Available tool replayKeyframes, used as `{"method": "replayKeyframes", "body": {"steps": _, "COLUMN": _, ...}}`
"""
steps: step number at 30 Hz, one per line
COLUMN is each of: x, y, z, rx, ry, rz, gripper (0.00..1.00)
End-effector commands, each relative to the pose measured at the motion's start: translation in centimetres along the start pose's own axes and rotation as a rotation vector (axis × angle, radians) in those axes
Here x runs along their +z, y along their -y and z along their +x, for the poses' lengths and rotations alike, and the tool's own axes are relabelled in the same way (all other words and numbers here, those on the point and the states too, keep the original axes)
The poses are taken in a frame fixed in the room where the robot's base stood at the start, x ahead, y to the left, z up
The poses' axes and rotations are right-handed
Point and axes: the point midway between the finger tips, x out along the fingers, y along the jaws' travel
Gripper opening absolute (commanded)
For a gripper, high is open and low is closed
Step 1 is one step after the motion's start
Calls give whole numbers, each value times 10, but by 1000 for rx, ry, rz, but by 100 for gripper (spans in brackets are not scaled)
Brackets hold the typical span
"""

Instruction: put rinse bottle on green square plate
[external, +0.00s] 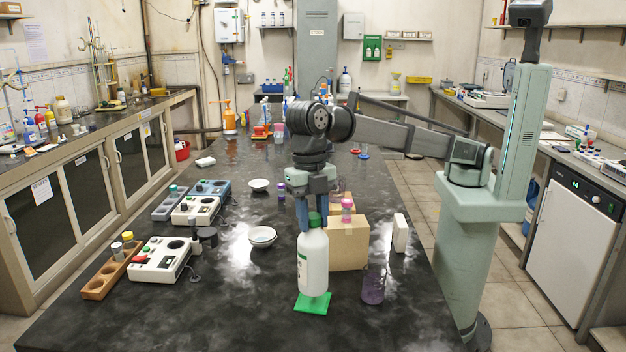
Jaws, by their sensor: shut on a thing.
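The rinse bottle (313,262) is white with a green cap and a label on its left side. It stands upright over the green square plate (314,308) at the front middle of the dark bench. Its base overlaps the plate in the picture; I cannot tell whether it touches the plate or hangs just above it. My gripper (315,218) points down from above and is shut on the rinse bottle at its green cap and neck.
A cardboard box (348,246) stands just behind the bottle, with a pink-capped vial (347,208) above it. A purple-tinted beaker (373,287) is close on the right. A white block (400,233) stands further right. White devices (160,260) and a wooden rack (105,278) are left.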

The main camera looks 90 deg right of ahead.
Motion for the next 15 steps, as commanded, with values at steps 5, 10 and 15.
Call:
{"method": "replayKeyframes", "body": {"steps": 5, "x": 2, "y": 1, "z": 15, "rx": 1, "ry": 0, "rz": 0, "gripper": 0}}
{"method": "replayKeyframes", "body": {"steps": 10, "x": 4, "y": 0, "z": 33, "rx": 0, "ry": 0, "rz": 0, "gripper": 0}}
{"method": "replayKeyframes", "body": {"steps": 15, "x": 4, "y": 0, "z": 35, "rx": 2, "ry": -1, "rz": -1, "gripper": 0}}
